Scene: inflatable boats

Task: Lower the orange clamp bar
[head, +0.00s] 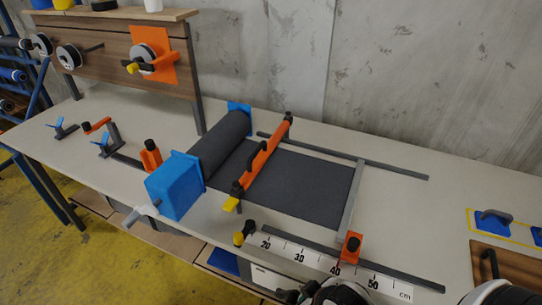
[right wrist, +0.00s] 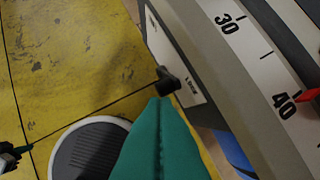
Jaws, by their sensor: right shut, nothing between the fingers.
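The orange clamp bar (head: 264,153) lies across the dark sheet (head: 312,183) beside the dark roll (head: 222,139) in the head view. It has black knobs along it and a yellow tab at its near end. It seems to sit a little above the sheet, but I cannot tell the gap. My right gripper shows in the right wrist view as teal shut fingers (right wrist: 160,108), empty, over the floor beside the table's front edge and apart from the bar. The bar is not in that view. My left gripper is not in view.
A blue box (head: 174,189) with a grey crank stands at the roll's near end. A ruler strip (head: 318,262) and a rail with an orange stop (head: 350,247) run along the front edge. The right rear tabletop is clear.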

